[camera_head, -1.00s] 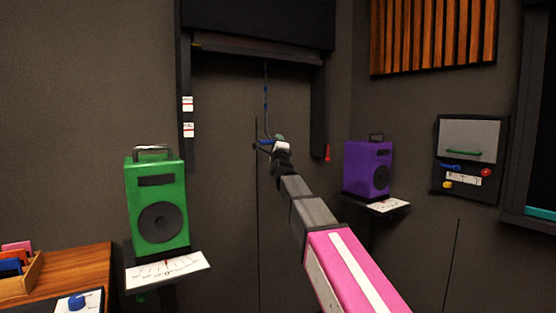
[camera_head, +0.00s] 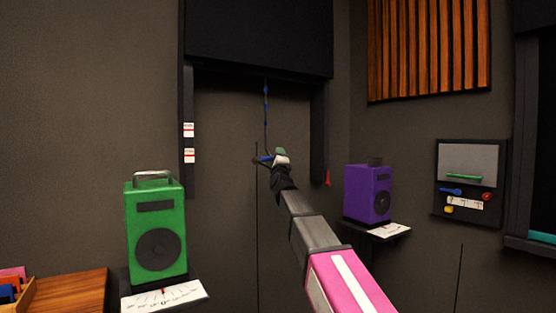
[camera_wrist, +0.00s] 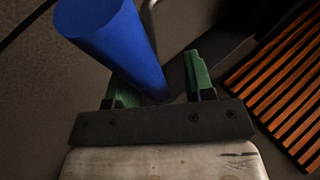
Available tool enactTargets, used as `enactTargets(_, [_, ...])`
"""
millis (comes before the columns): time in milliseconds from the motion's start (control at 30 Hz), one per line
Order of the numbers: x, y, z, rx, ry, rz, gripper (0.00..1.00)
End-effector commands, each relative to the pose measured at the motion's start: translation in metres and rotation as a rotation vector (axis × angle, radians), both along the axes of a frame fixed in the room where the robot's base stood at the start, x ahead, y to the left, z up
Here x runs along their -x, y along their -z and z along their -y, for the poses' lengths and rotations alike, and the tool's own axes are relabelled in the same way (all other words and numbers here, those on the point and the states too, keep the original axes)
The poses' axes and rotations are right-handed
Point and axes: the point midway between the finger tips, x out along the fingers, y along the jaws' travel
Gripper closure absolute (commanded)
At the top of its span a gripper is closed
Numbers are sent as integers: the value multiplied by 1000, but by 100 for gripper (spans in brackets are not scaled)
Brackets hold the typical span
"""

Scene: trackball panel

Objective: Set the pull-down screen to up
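The pull-down screen (camera_head: 258,38) is a dark panel at the top of the head view, between two black side rails. Its lower edge is near the top of the rails. A blue cord (camera_head: 266,105) hangs from its middle and bends near my gripper. My gripper (camera_head: 268,159), with green fingers, is at the cord's lower end. The contact with the right finger is not clear.
A green speaker (camera_head: 155,228) stands on a shelf at the left, a purple speaker (camera_head: 368,192) on another at the right. A red tag (camera_head: 328,178) is at the right rail's foot. A control panel (camera_head: 468,180) and wooden slats (camera_head: 430,50) are on the right wall.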

Motion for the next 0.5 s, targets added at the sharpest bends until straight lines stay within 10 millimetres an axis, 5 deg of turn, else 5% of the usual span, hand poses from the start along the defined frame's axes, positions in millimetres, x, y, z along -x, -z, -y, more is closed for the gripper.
enactTargets(267, [5,4,1,1,-1,-3,52])
enactTargets(500, [32,19,5,1,-1,-3,52])
